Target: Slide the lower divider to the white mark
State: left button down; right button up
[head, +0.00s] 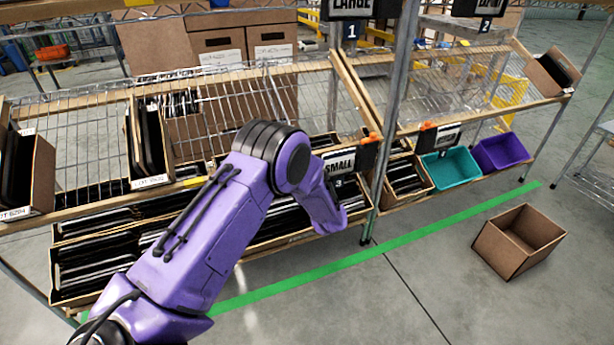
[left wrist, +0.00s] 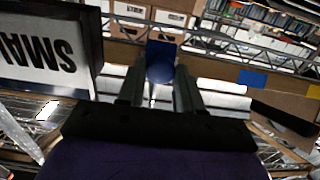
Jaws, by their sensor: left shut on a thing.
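My left arm reaches across the head view to the lower shelf below the "SMALL" sign (head: 343,160); its gripper is hidden there behind the purple arm. In the left wrist view my left gripper (left wrist: 160,88) has its two dark fingers on either side of a blue piece (left wrist: 161,58) and is shut on it. I cannot tell whether this piece belongs to the lower divider. The divider's outline is not clear in either view. I cannot make out the white mark with certainty. My right gripper is not in view.
The "SMALL" sign is close beside the gripper in the left wrist view (left wrist: 40,45). A metal post (head: 392,130) stands right of my arm. A teal bin (head: 450,165) and a purple bin (head: 500,152) sit farther right. An empty carton (head: 500,252) stands on the floor.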

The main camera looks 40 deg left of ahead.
pick_arm(q)
jog(key=shift+w+d, duration=0.1)
jog(key=shift+d, duration=0.05)
jog(key=c, duration=1)
grip_release()
jog(key=shift+c, duration=0.2)
jog(key=o, duration=0.3)
jog(key=shift+w, duration=0.2)
jog(key=shift+s, duration=0.1)
jog(key=p+v, duration=0.1)
jog(key=v, duration=0.9)
jog(key=shift+s+d+p, duration=0.15)
jog(key=shift+d+p, duration=0.1)
jog(key=shift+p, duration=0.05)
